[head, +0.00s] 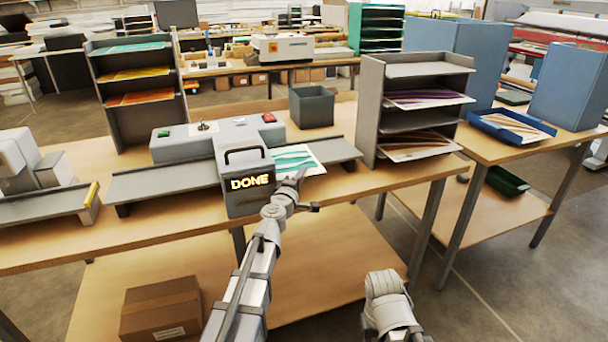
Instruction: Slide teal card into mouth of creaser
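The teal card (296,159), white with teal waves, lies on the flat grey shelf (338,151) to the right of the creaser (248,164). The creaser is a grey box with a black handle and a lit "DONE" sign on its front. The card's left end is beside the box; I cannot tell whether it is inside the mouth, which is hidden. My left gripper (297,179) is at the card's front edge, right of the box. Its fingers are too small to tell whether they are open or shut on the card. My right gripper is not in view; only a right arm link shows low down.
A grey rack (368,110) with purple and brown sheets stands at the right. Another rack (107,95) holds teal, yellow and orange sheets at the back left. A dark bin (312,107) stands behind the shelf. A cardboard box (161,308) sits below the table.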

